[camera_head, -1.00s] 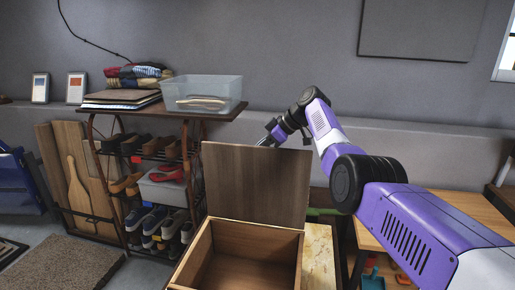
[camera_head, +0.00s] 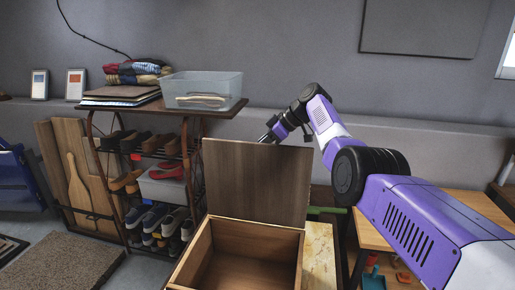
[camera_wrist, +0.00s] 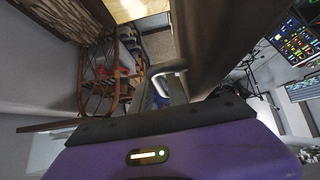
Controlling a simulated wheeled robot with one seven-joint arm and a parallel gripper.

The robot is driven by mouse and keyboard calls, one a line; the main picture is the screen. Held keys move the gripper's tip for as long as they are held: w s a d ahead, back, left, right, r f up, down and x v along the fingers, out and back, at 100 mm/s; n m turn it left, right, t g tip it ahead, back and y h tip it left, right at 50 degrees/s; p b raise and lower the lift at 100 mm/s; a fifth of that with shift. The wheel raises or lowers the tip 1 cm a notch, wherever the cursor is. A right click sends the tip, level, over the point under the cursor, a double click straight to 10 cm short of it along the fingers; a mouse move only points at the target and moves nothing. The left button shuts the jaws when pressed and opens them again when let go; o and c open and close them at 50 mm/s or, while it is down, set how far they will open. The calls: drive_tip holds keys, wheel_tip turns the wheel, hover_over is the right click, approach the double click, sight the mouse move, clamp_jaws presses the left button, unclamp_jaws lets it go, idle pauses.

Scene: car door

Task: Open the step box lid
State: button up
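The step box (camera_head: 262,241) is a wooden box in the lower middle of the head view, with its empty inside showing. Its dark brown lid (camera_head: 257,182) stands upright at the back of the box, so the box is open. The lid also fills the upper middle of the wrist view (camera_wrist: 212,42). My gripper (camera_head: 266,137) is at the lid's top edge, partly hidden behind it. In the wrist view, my gripper (camera_wrist: 170,84) shows light and grey finger parts beside the lid. I cannot tell whether the fingers touch the lid or how far apart they are.
A shoe rack (camera_head: 155,190) with several shoes and a clear plastic bin (camera_head: 201,91) on top stands left of the box. A wooden table (camera_head: 450,207) is at the right, under my arm. A grey wall ledge (camera_head: 420,150) runs behind.

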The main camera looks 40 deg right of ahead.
drive_tip(key=b+v, duration=0.2)
drive_tip(key=v, duration=0.5)
drive_tip(key=shift+s+d+r, duration=0.15)
drive_tip(key=shift+s+r, duration=0.05)
idle(0.4)
